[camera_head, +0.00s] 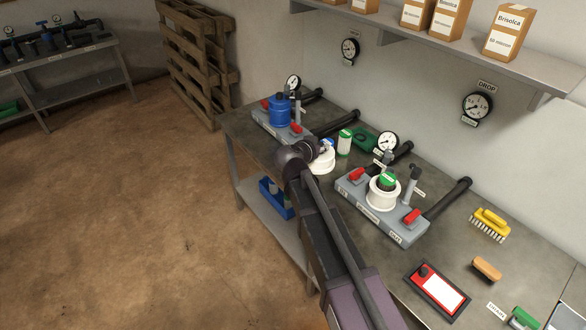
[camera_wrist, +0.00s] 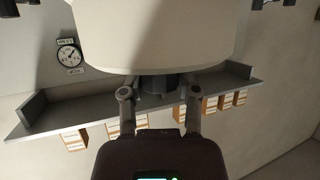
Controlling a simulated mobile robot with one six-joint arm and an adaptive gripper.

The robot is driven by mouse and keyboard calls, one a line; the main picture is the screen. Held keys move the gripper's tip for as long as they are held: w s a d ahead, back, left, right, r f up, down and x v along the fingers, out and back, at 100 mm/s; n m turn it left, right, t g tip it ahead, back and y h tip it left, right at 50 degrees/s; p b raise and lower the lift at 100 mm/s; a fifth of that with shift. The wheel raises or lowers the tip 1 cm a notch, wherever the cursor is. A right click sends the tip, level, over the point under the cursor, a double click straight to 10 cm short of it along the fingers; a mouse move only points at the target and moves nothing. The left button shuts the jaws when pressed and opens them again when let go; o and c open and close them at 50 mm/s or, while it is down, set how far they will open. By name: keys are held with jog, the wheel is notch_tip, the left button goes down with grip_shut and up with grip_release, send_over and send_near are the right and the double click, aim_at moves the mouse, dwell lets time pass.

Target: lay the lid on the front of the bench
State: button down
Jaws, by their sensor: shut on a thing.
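The lid (camera_head: 321,162) is white and round, and my gripper (camera_head: 312,148) holds it over the bench, left of the open filter housing. In the wrist view the lid (camera_wrist: 160,38) fills the top, with its grey knob (camera_wrist: 160,84) between the two fingers of my gripper (camera_wrist: 159,94). The gripper is shut on this knob. My arm hides part of the lid and of the bench front. The grey bench (camera_head: 395,262) runs along the wall. I cannot tell the lid's exact height above it.
A white housing (camera_head: 383,198) with a green-topped cartridge (camera_head: 387,180) stands on a grey manifold between red levers. A blue housing (camera_head: 279,112) stands further left. A white-green canister (camera_head: 345,142) is close to the lid. A red-framed panel (camera_head: 437,289), brushes (camera_head: 490,224) and a shelf (camera_head: 470,50) are to the right.

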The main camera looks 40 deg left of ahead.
jog(key=shift+w+d, duration=0.15)
jog(key=shift+d, duration=0.05)
jog(key=shift+d+f, duration=0.25)
jog(key=s+d+f+b, duration=0.3)
jog(key=d+f+b, duration=0.5)
jog(key=d, duration=0.1)
jog(key=s+d+f+b, duration=0.4)
jog(key=d+f+b, duration=0.5)
jog(key=shift+s+h+b, duration=0.25)
jog(key=shift+h+b, duration=0.05)
jog(key=shift+a, duration=0.2)
